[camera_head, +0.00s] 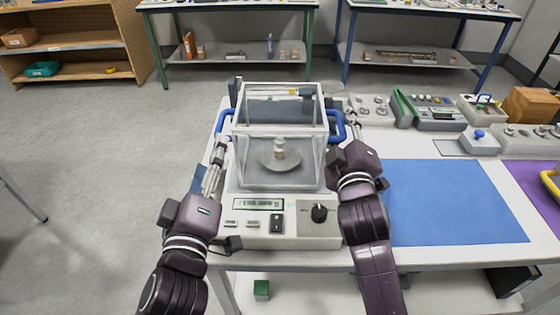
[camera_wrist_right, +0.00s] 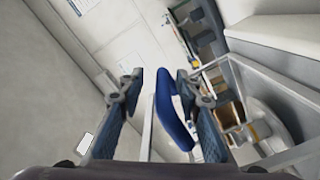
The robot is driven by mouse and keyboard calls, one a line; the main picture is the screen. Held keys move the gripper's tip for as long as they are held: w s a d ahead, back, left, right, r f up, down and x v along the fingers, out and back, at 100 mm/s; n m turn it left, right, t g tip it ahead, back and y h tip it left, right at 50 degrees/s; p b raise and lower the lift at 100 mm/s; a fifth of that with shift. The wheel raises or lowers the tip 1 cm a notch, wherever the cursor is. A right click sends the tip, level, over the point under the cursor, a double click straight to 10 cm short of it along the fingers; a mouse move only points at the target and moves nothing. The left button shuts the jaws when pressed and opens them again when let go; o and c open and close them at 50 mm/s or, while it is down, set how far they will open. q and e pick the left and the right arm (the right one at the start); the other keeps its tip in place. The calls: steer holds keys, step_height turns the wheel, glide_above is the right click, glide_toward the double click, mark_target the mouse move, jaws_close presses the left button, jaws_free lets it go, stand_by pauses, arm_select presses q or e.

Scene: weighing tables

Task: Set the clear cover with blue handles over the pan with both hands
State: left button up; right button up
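The clear cover (camera_head: 236,165) is a box with a pale frame and a blue handle on each side. It stands upright around the pan (camera_head: 268,160) on the balance (camera_head: 290,235); its lower edge appears to rest on the balance top. A small metal weight (camera_head: 280,148) sits on the pan. My left gripper (camera_head: 221,145) is at the left blue handle (camera_head: 222,122); its finger gap is too small to tell. My right gripper (camera_head: 349,132) is at the right blue handle (camera_head: 339,125). In the right wrist view its fingers (camera_wrist_right: 160,80) are apart, with the blue handle (camera_wrist_right: 172,118) between them.
The balance stands on a white table near its left end. A blue mat (camera_head: 450,200) lies clear to the right. Grey trays of weights (camera_head: 370,108) and a green-edged case (camera_head: 432,110) line the back. A purple mat (camera_head: 535,180) lies at the far right.

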steer(key=o, duration=0.6)
steer(key=s, duration=1.2)
steer(key=shift+a, duration=0.1)
steer(key=shift+s+f, duration=0.1)
steer(key=shift+s, duration=0.05)
